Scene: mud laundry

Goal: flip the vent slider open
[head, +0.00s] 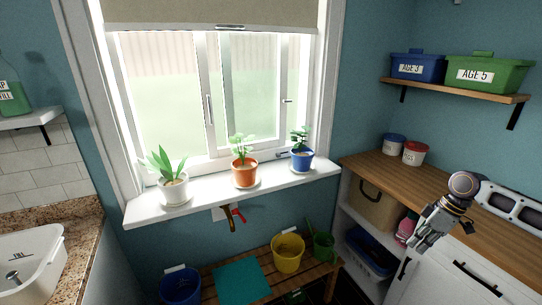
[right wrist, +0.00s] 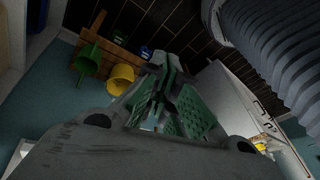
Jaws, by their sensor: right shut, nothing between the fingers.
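A small dark slotted strip (head: 230,27) sits on the white bar at the top of the window, just under the blind. It may be the vent slider, but it is too small to tell which way it is set. My right gripper (head: 422,243) is in front of the wooden counter at the right, low and far from the window top. It is shut and empty. My left gripper is not in view.
Potted plants in white (head: 173,190), orange (head: 245,174) and blue pots (head: 301,159) stand along the windowsill (head: 208,196). A wooden bench (head: 268,264) with buckets is below. A shelf (head: 460,90) with two bins is at right. Space before the upper window looks clear.

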